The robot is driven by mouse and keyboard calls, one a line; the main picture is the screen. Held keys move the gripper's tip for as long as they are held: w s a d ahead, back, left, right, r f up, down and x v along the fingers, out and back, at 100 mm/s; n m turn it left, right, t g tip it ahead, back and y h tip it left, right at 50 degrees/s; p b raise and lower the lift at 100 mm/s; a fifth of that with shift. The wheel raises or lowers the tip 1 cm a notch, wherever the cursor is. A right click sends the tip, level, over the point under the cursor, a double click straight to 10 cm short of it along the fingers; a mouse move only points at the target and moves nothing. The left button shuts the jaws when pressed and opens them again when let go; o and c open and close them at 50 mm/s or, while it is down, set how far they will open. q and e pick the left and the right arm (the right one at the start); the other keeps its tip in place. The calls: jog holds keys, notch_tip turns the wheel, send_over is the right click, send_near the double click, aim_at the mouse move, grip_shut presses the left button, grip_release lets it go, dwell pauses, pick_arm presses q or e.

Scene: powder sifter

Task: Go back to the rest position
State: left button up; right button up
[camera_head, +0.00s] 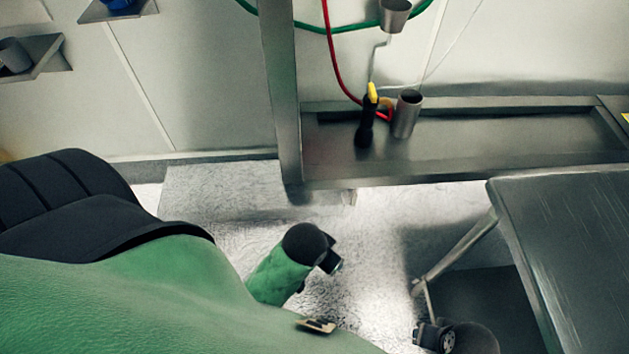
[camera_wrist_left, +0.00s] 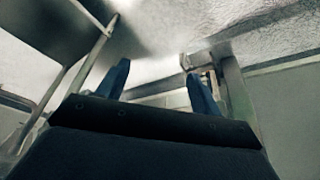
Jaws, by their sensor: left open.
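My left gripper (camera_wrist_left: 157,70) shows in the left wrist view with its two blue fingers wide apart. Nothing is between them, and it touches nothing that I can see. In the head view, a large green and black part of my own body fills the lower left. A green arm part with a black end hangs over the pale floor near the middle, but I cannot make out the gripper fingers there. I cannot identify my right gripper in either view.
A steel table (camera_head: 575,235) stands at the right, its angled leg (camera_head: 455,252) reaching down. A steel trough (camera_head: 470,150) along the back wall holds a metal cup (camera_head: 407,114) and a black-and-yellow handled tool (camera_head: 367,120). A steel post (camera_head: 281,90) rises there. Pale floor (camera_head: 350,240) lies between.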

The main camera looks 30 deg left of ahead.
pick_arm(q)
jog(key=s, duration=0.2)
jog(key=s+g, duration=0.2)
jog(key=s, duration=0.1)
jog(key=shift+s+f+h, duration=0.3)
jog(key=shift+f, duration=0.05)
